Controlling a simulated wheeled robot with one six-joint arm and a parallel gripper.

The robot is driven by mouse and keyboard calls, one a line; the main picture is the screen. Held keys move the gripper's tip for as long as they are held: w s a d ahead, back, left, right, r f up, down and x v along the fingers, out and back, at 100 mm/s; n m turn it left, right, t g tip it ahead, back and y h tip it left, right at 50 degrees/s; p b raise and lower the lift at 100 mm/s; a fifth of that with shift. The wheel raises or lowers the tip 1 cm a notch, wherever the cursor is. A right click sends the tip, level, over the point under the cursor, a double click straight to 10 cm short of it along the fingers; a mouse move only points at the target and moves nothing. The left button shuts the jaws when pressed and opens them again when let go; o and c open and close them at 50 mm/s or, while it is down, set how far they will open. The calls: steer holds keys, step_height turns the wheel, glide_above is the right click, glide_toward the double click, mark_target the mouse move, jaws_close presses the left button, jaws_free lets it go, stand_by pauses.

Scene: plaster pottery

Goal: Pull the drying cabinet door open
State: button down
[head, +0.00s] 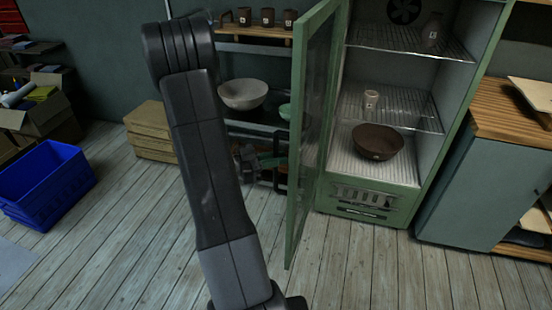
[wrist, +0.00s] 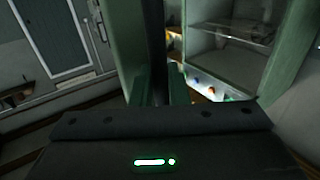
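The drying cabinet (head: 372,197) is green, with its glass-paned door (head: 312,130) swung wide open toward me. The lit inside shows. The dark door handle (head: 281,176) is on the left face of the door. My gripper (head: 268,161) is at this handle, partly hidden behind my arm. In the wrist view the dark upright handle (wrist: 157,45) stands between the two fingers of my gripper (wrist: 158,90), which look closed on it. The fingertips are dim there.
A shelf with a pale bowl (head: 243,94) is behind my arm. A blue crate (head: 47,184) stands at left. A side cabinet (head: 478,175) stands at right. The front floor is clear.

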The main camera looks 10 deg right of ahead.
steer(key=c, duration=1.5)
jaws_free()
steer(key=s+a+b, duration=0.1)
steer(key=a, duration=1.2)
steer(key=shift+s+a, duration=0.25)
steer(key=shift+a, duration=0.1)
steer(key=w+d+p, duration=0.1)
steer(key=d, duration=1.3)
steer(key=shift+w, duration=0.2)
